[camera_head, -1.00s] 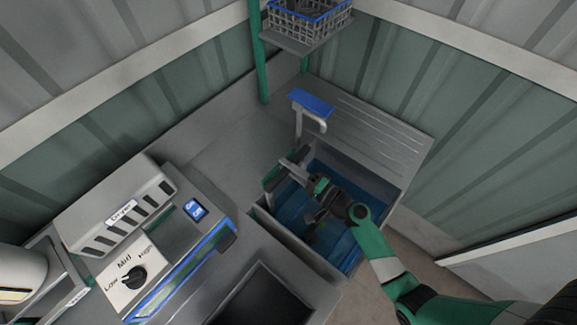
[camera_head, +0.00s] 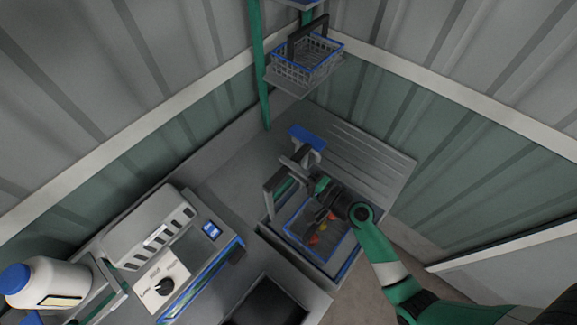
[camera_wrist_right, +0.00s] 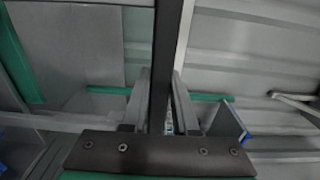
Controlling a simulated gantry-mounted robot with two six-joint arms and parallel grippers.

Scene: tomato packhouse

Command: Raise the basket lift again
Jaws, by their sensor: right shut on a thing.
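The basket lift shows in the head view as a basket with a blue rim (camera_head: 346,268) at the top of the grey tank, with red and yellow tomatoes (camera_head: 318,236) inside. A grey handle frame (camera_head: 268,205) rises on its left side. My right gripper (camera_head: 304,174) is over the tank at the top of this frame. In the right wrist view its fingers (camera_wrist_right: 163,85) are shut on a dark bar (camera_wrist_right: 166,45), which appears to be the lift's handle. My forearm hides part of the basket. My left gripper is in neither current view.
A post with a blue top (camera_head: 307,137) stands just behind the gripper. A wire basket (camera_head: 306,62) sits on a shelf above. A control box with a knob (camera_head: 163,287) and a white bottle (camera_head: 45,283) are at left. A ribbed drainboard (camera_head: 365,165) lies right.

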